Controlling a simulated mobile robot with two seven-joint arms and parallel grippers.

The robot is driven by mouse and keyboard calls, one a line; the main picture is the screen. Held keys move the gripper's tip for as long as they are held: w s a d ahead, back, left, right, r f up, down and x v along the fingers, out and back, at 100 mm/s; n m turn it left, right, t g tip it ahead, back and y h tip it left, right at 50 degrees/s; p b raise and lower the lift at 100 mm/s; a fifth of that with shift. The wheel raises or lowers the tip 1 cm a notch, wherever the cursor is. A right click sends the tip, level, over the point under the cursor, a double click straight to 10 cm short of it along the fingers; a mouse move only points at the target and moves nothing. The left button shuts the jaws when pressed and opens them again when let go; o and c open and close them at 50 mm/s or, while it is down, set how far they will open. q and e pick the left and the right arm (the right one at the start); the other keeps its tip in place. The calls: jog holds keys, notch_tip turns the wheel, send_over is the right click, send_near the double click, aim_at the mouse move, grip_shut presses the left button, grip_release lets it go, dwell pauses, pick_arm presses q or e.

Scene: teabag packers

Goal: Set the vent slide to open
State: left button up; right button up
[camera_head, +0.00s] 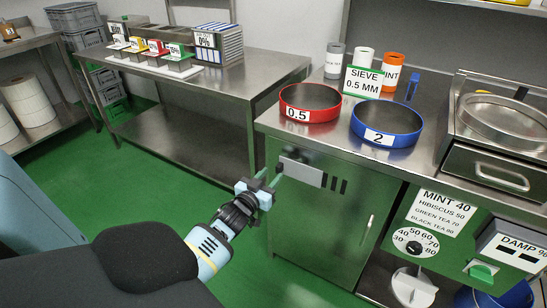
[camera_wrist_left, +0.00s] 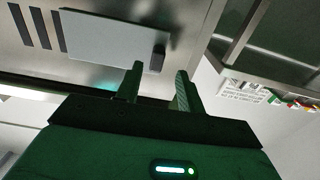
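The vent slide is a pale rectangular plate (camera_head: 302,172) on the front of the steel cabinet, below the counter. Several dark vent slots (camera_head: 334,185) show uncovered to the right of the plate. In the left wrist view the plate (camera_wrist_left: 112,38) shows large, with a small dark knob (camera_wrist_left: 158,57) at one end and the slots (camera_wrist_left: 37,26) beyond the other. My left gripper (camera_head: 276,177) is at the plate's left end. Its two fingers (camera_wrist_left: 157,80) are apart, with the knob ahead of the gap; contact cannot be told. My right gripper is not in view.
A red sieve (camera_head: 309,116) and a blue sieve (camera_head: 386,139) stand on the counter above. A cabinet door handle (camera_head: 368,227) sits right of the slots. A dial panel (camera_head: 415,243) is further right. Green floor to the left is clear.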

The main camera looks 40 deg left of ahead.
pick_arm(q)
jog(key=v, duration=0.4)
jog(key=shift+s, duration=0.1)
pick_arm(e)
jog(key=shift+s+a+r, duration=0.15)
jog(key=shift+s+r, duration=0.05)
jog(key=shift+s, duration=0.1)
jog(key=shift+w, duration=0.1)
